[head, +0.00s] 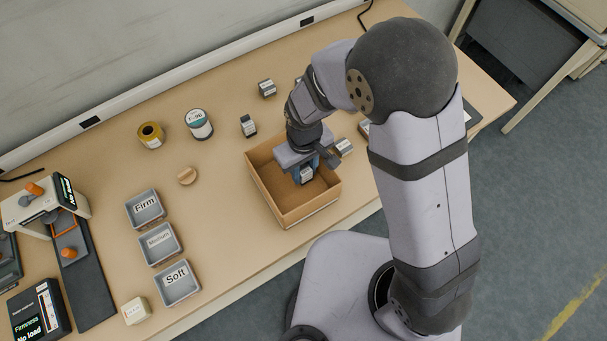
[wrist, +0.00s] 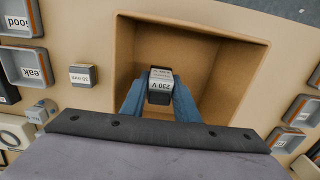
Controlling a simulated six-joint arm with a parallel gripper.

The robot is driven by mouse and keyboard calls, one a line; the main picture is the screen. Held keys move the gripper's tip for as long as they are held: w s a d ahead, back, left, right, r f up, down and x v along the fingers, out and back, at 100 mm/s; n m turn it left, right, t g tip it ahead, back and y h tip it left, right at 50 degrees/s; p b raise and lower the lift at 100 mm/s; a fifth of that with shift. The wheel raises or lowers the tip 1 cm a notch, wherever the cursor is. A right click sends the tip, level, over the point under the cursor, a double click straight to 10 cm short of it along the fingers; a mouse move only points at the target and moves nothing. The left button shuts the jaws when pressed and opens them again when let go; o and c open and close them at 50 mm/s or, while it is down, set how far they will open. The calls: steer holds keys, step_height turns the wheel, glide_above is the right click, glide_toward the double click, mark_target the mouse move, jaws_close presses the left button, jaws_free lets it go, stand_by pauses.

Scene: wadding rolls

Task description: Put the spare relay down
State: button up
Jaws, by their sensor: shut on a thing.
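My gripper (head: 305,179) points down into the open cardboard box (head: 264,187) in the head view. Its blue fingers are shut on the spare relay (wrist: 160,84), a small dark block with a pale label reading "230 V" in the wrist view. The relay sits between the fingertips, within the outline of the box (wrist: 215,32). I cannot tell whether it touches the box floor, and the fingers hide its sides. The visible part of the box floor is bare.
Small labelled blocks stand behind the box (head: 248,125) and right of it (head: 344,147). Trays marked Firm (head: 146,208), a middle one (head: 160,244) and Soft (head: 177,282) lie to the left. A yellow roll (head: 150,134) and a white roll (head: 199,124) stand farther back.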

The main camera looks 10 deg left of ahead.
mark_target(304, 179)
steer(key=shift+f+p, duration=0.45)
steer(key=shift+f, duration=1.65)
steer(key=shift+f, duration=0.2)
steer(key=o, duration=1.1)
steer(key=shift+c, duration=0.2)
steer(key=shift+r+b, duration=1.3)
steer(key=shift+r, duration=4.9)
